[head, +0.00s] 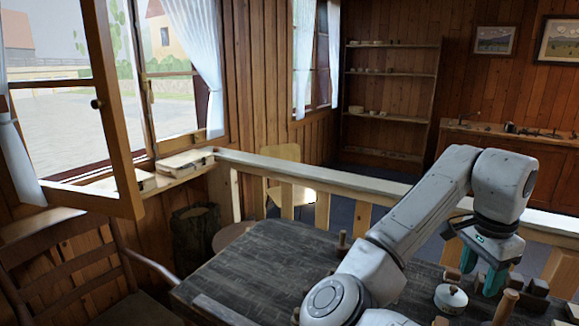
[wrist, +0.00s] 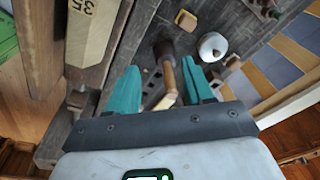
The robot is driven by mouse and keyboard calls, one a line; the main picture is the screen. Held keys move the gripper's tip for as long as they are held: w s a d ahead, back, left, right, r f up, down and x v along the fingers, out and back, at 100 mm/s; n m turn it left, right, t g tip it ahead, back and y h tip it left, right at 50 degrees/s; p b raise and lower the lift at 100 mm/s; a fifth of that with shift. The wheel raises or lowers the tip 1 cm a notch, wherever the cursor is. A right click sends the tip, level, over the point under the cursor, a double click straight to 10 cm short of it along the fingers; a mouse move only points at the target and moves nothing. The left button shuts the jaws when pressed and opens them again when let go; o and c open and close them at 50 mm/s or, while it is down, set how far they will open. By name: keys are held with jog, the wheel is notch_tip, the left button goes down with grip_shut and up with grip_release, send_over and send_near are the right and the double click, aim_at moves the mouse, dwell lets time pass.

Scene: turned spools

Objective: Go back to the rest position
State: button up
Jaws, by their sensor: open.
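My gripper (head: 481,279) hangs over the right part of the dark wooden table (head: 255,265), its teal fingers apart. In the wrist view the open fingers (wrist: 160,82) show with a gap between them. A turned wooden piece with a dark end (wrist: 167,62) shows in that gap, seemingly below the fingers; I see no grip on it. A white lidded pot (head: 451,298) stands beside the gripper and shows in the wrist view (wrist: 212,46). A light wooden peg (head: 505,306) stands in front of the gripper. A small turned spool (head: 343,240) stands at the table's far edge.
A wooden railing (head: 330,180) runs behind the table. A chair (head: 75,260) stands at the left under the open window (head: 115,110). Small dark blocks (head: 537,288) crowd the table's right side. A numbered wooden piece (wrist: 92,28) fills the wrist view's upper left. The table's left part is mostly clear.

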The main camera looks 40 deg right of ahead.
jog(key=w+f+n+t+h, duration=0.1)
jog(key=w+f+n+h, duration=0.4)
jog(key=n, duration=0.3)
jog(key=w+a+f+n+t+y, duration=0.1)
jog(key=a+f+n, duration=0.2)
jog(key=a, duration=0.3)
jog(key=w+a+f+n+t, duration=0.1)
jog(key=a+f+n+t, duration=0.1)
jog(key=a+f+n, duration=0.2)
jog(key=w+a+f+n+t+y, duration=0.1)
jog(key=a+f+n, duration=0.3)
jog(key=a, duration=0.4)
jog(key=shift+w+a+f+t+y, duration=0.2)
jog(key=shift+w+f+t+y, duration=0.1)
jog(key=shift+w+f, duration=0.3)
jog(key=s+a+f+n+y, duration=0.2)
jog(key=a+f, duration=0.1)
jog(key=a, duration=0.3)
jog(key=s+a+f+n+y, duration=0.2)
jog(key=s+a+f, duration=0.1)
jog(key=a, duration=0.3)
jog(key=s+f+g, duration=0.3)
jog(key=s+f, duration=0.2)
jog(key=s, duration=0.4)
jog(key=shift+d+f+g, duration=0.3)
jog(key=shift+f+g, duration=0.05)
jog(key=shift+g, duration=0.05)
